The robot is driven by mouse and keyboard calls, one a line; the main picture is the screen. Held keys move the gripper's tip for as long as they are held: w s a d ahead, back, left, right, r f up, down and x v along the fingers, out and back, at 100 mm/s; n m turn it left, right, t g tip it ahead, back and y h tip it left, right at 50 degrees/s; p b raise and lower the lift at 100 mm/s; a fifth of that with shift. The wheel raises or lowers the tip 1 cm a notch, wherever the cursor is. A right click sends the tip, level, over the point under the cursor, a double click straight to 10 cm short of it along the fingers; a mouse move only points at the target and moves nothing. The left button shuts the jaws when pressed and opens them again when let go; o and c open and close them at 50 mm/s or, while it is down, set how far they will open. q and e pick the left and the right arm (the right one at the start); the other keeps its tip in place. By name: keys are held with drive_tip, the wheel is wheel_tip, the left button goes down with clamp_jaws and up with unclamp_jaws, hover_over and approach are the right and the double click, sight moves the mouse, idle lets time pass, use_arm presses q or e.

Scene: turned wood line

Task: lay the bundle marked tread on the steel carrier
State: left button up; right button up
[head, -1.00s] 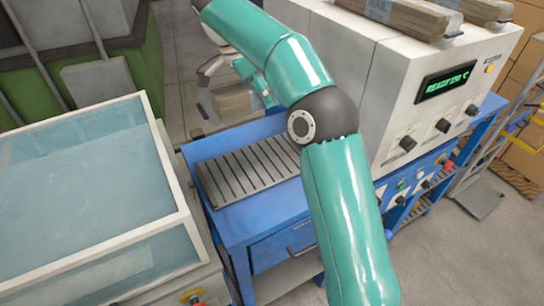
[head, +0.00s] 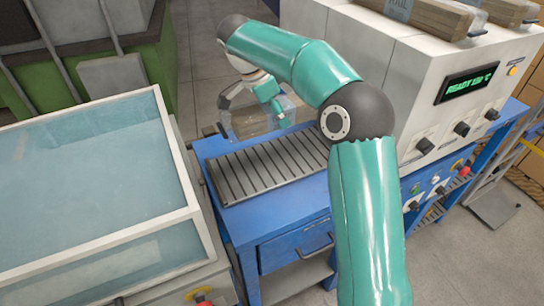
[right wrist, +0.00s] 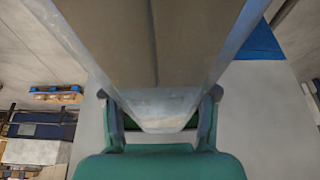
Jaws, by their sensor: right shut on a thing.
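My right gripper (head: 272,96) is shut on a wood bundle (head: 252,122) in clear film, at the far edge of the blue table. The bundle also shows large in the right wrist view (right wrist: 155,40), between the fingers (right wrist: 160,118). No readable mark shows on it. The steel carrier (head: 265,168), a flat grey slatted plate, lies on the blue table, with no bundle on it. The held bundle is just beyond the carrier's far edge in the head view; I cannot tell its height or whether it touches anything. My left gripper is not in view.
A white machine (head: 400,85) with a green display stands right of the carrier, with a bundle marked RAIL (head: 425,18) and another bundle (head: 510,10) on top. A glass-topped bin (head: 90,180) stands at the left. My right arm passes over the carrier's right end.

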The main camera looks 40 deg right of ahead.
sight(259, 124)
wheel_tip(259, 124, down, 12)
drive_tip(key=shift+f, duration=0.25)
drive_tip(key=shift+f, duration=0.1)
drive_tip(key=o, duration=1.5)
drive_tip(key=v, duration=1.2)
drive_tip(key=shift+a, duration=0.1)
